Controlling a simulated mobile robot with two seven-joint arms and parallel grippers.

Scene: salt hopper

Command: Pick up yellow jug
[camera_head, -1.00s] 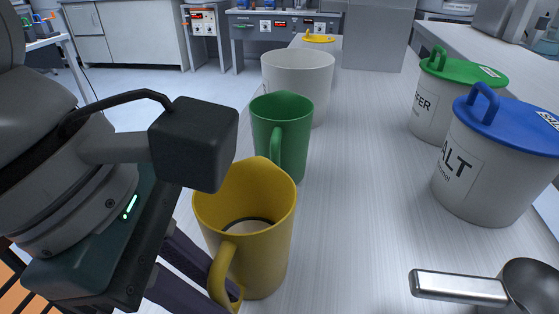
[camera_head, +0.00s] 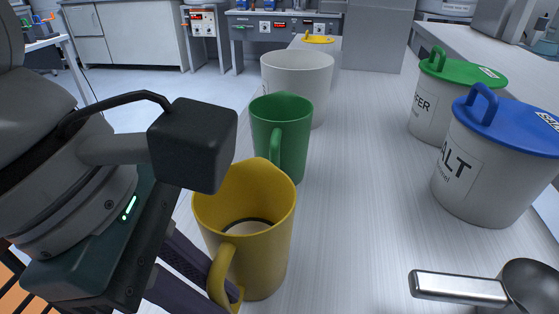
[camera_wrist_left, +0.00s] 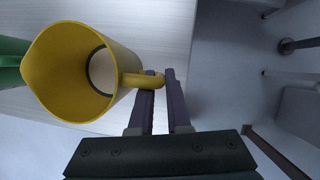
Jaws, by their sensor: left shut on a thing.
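The yellow jug (camera_head: 262,255) stands upright on the bench at lower centre, its handle turned toward the front left. In the left wrist view the jug (camera_wrist_left: 62,70) is seen from above, with a pale disc-like area ringed by a dark line inside. My left gripper (camera_wrist_left: 160,76) is shut on the jug's handle, one finger on each side of it. In the head view its dark fingers reach the handle from the left, partly hidden behind it. My right gripper is not in view.
A green jug (camera_head: 284,125) stands close behind the yellow one, with a white container (camera_head: 297,80) behind that. A blue-lidded salt tub (camera_head: 480,180), a green-lidded tub (camera_head: 436,105) and a metal scoop (camera_head: 460,287) are at the right. The bench middle is clear.

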